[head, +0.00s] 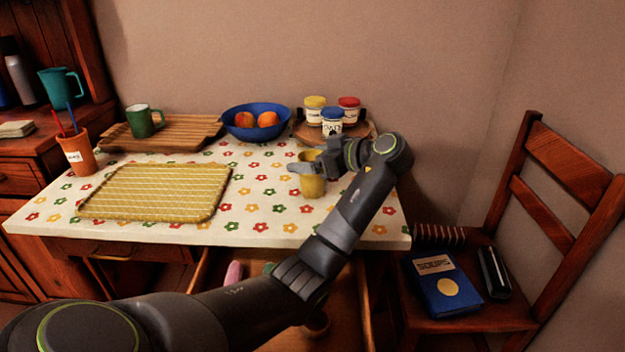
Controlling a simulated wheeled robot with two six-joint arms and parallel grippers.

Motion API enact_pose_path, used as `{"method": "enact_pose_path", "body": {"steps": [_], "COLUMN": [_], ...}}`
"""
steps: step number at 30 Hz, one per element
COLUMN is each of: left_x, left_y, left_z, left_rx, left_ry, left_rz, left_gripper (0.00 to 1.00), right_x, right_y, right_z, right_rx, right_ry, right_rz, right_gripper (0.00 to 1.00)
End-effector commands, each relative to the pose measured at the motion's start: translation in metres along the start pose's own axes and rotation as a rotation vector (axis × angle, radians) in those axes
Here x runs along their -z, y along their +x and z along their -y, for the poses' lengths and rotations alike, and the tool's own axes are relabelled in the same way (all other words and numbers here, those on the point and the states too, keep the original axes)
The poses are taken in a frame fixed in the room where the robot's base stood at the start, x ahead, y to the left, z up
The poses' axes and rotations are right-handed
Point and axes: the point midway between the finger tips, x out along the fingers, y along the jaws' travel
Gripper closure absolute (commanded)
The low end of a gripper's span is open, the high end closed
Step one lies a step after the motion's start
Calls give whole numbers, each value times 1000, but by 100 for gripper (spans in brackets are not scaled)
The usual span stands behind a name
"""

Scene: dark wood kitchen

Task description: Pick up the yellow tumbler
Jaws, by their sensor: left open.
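The yellow tumbler (313,187) stands upright on the flowered tablecloth (262,228), near the right side of the table. My left gripper (300,168) is open at the tumbler's upper part, with one finger showing across its front left side. The gripper and wrist hide part of the tumbler's rim and right side. I cannot tell whether the fingers touch it. My right gripper is not in the view.
A wooden tray (362,130) with several lidded jars stands just behind the gripper. A blue bowl (256,132) holds oranges. A green mug (140,121) stands on a slatted board (190,133). A yellow mat (155,191) lies left. An open drawer (345,310) sits below the table's edge.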

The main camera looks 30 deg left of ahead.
Motion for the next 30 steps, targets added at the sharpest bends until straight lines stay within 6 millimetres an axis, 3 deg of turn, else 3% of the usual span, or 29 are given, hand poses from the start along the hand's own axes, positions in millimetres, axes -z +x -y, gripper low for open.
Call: {"method": "enact_pose_path", "body": {"steps": [4,12,23,30], "left_x": [-1,-1,-1,0], "left_y": [17,19,19,18], "left_z": [0,0,0,0], "left_rx": [1,0,0,-1], "left_ry": [1,1,1,0], "left_rz": [0,1,1,0], "left_gripper": [15,15,62,63], "right_x": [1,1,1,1], "right_y": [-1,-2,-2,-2], "right_z": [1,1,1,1], "right_rx": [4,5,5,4], "right_ry": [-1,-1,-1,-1], "right_rz": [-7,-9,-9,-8], "right_gripper": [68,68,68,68]}}
